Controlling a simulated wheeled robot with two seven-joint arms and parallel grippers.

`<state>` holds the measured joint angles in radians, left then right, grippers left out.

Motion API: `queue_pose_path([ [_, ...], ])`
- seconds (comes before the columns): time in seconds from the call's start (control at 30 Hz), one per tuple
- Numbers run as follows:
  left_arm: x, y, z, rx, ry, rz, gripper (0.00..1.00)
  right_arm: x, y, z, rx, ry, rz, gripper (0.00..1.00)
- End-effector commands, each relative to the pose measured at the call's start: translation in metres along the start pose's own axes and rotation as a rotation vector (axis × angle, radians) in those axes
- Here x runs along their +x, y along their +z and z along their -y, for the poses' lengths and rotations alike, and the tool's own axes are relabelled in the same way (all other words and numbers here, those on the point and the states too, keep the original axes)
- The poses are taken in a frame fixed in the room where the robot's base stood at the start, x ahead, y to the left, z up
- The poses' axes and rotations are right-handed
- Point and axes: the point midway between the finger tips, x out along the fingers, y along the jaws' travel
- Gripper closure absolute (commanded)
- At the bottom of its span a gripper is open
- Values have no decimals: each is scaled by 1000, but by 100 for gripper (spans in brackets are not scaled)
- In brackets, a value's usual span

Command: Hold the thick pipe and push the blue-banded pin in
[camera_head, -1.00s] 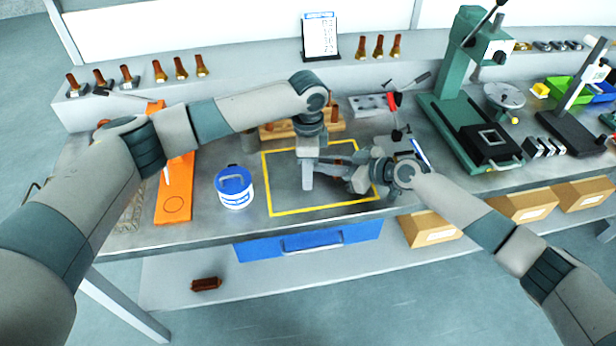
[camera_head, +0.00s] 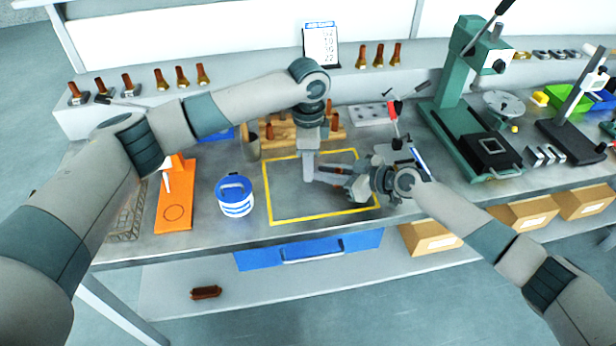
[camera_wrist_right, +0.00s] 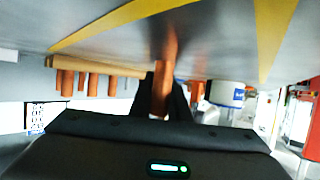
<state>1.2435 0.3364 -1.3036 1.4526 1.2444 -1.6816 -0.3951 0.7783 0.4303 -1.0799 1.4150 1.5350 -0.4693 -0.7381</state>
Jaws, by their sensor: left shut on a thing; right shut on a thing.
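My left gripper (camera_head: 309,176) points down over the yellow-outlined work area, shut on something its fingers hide. My right gripper (camera_head: 338,178) reaches in from the right, close beside the left one, also low over the outlined area. In the right wrist view, the right gripper (camera_wrist_right: 162,98) is shut on a copper-brown cylindrical piece (camera_wrist_right: 165,60), which stands out beyond the fingers. I cannot tell whether this piece is the thick pipe or the pin. No blue band shows on it. Whether the two held parts touch is hidden.
A wooden rack (camera_head: 283,133) with brown pieces stands behind the grippers. A blue-and-white tub (camera_head: 236,204) and an orange board (camera_head: 174,212) are to the left. A green press (camera_head: 455,100) stands to the right. The front of the yellow-outlined area (camera_head: 320,212) is clear.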

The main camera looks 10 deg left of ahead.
Motion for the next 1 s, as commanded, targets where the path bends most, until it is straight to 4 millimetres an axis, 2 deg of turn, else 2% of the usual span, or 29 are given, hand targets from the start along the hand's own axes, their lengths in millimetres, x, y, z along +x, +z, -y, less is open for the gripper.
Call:
queue_pose_path([
  [0.1,-22,0,1,1,-3,-2,100,0,1,0,0,0,1,100],
  [0.33,-48,0,0,1,0,0,100,0,1,0,0,0,1,100],
  [1.0,-52,0,0,1,0,0,100,0,1,0,0,0,1,100],
])
